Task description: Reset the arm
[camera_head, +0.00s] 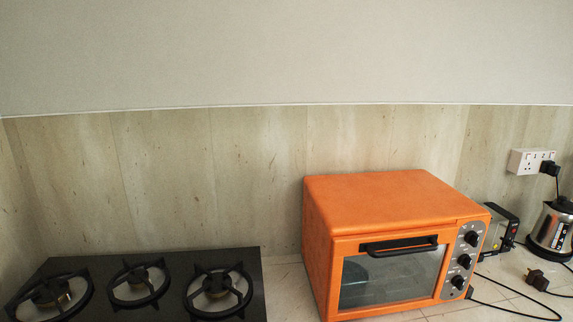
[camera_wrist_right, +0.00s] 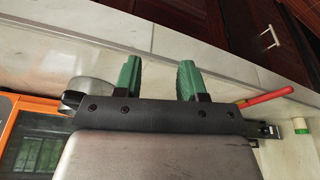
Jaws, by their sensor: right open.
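My right gripper (camera_wrist_right: 157,82) shows in the right wrist view. Its two green fingers are apart, and nothing is seen between them. It is over the pale counter near the counter's edge. Neither of my grippers shows in the head view, and my left gripper is in no view. An orange toaster oven (camera_head: 385,185) stands on the counter in the head view with its door shut. Part of an orange-framed oven also shows at the left of the right wrist view (camera_wrist_right: 12,115).
A black gas hob (camera_head: 150,255) lies left of the oven. A toaster (camera_head: 500,228), a kettle (camera_head: 552,225), cables and a loose plug (camera_head: 537,279) lie to its right. A socket (camera_head: 527,161) is on the wall. In the wrist view, dark cabinets (camera_wrist_right: 225,25) and a red-handled object (camera_wrist_right: 265,97) show.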

